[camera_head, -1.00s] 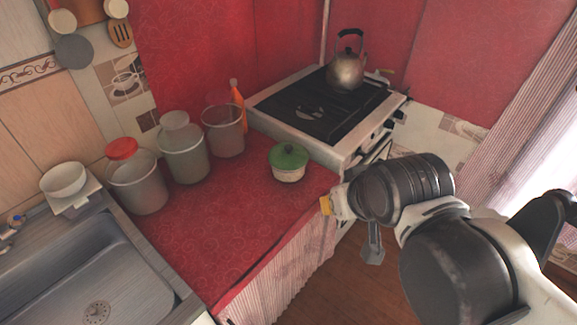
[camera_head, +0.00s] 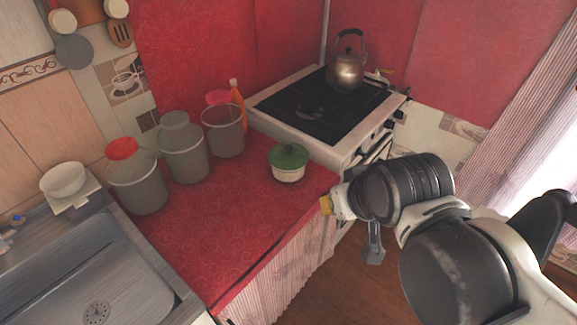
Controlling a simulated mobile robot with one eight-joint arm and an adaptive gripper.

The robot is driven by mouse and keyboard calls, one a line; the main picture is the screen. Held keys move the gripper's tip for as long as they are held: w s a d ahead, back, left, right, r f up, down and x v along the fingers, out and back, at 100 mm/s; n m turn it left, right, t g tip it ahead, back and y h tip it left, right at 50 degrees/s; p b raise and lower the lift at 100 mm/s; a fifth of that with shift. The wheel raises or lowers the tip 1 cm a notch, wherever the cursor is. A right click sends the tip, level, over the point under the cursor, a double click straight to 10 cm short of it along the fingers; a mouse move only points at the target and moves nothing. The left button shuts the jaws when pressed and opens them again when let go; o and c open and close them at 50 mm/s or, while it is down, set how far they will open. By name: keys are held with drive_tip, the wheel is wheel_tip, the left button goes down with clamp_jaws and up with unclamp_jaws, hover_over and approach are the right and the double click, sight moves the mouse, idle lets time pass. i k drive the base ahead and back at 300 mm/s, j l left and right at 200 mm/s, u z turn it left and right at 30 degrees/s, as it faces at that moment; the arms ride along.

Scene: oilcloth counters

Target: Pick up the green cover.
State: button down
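The green cover (camera_head: 288,156) is a round lid with a small dark knob. It sits on top of a small cream pot (camera_head: 288,174) on the red counter, near its right end and in front of the stove. My arm comes in from the lower right. My gripper (camera_head: 347,212) is at the arm's end, to the right of and lower in the picture than the pot, by the counter's right edge. It is apart from the cover and the pot. A yellow tip and a hanging grey part show, but its fingers are not clear enough to tell open from shut.
Several tall canisters (camera_head: 137,184) stand along the back left of the counter (camera_head: 222,235), with an orange bottle (camera_head: 238,100) behind. A stove (camera_head: 330,146) with a kettle (camera_head: 346,72) is behind the pot. A sink (camera_head: 85,265) is at lower left. The counter's front middle is clear.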

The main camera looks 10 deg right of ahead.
sight(286, 156)
drive_tip(key=i+l+u, duration=0.6)
drive_tip(key=u, duration=0.15)
drive_tip(key=i+l+u, duration=0.15)
drive_tip(key=l+u, duration=0.25)
drive_tip(key=l, duration=0.1)
